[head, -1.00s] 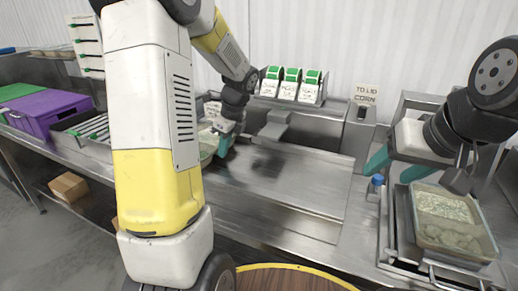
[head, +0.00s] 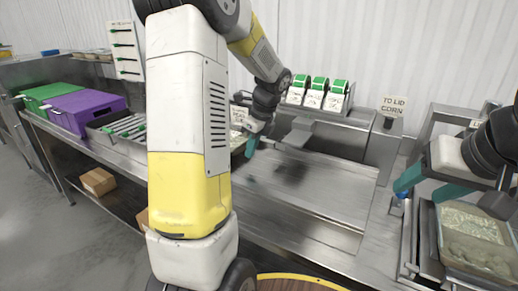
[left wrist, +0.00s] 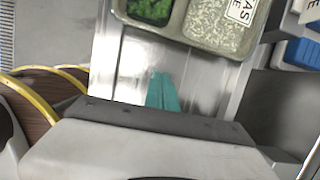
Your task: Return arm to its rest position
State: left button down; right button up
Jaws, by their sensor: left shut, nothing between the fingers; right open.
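My left gripper (head: 252,146) is over the middle of the steel counter, with its teal fingers shut and empty. In the left wrist view the fingers (left wrist: 161,92) lie together over bare metal. A compartment tray (left wrist: 186,38) with green vegetables and white grains is just beyond them; part of it also shows beside the gripper in the head view (head: 238,143). My left arm (head: 190,150) stands large in front of the counter. My right gripper (head: 430,186) is open, with its teal fingers spread beside and above a rice container (head: 440,243) at the right.
A purple crate (head: 88,112) and a green crate (head: 50,92) sit at the counter's left end. Green-topped dispensers (head: 315,95) and a "TO LID CORN" sign (head: 393,105) stand at the back. The mid-counter steel (head: 320,190) is mostly clear. A cardboard box (head: 98,181) is below.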

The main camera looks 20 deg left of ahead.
pick_arm(q)
jog(key=v, duration=0.7)
jog(key=s+d+r+n+t+h, duration=0.2)
jog(key=s+d+n, duration=0.3)
jog(key=s+n, duration=0.4)
jog(key=s+d+r+n+t+h, duration=0.3)
jog(key=s+d+n, duration=0.2)
jog(key=s+n, duration=0.5)
jog(key=s, duration=0.2)
jog(key=shift+s+t+h, duration=0.3)
jog(key=shift+s, duration=0.05)
jog(key=shift+d, duration=0.1)
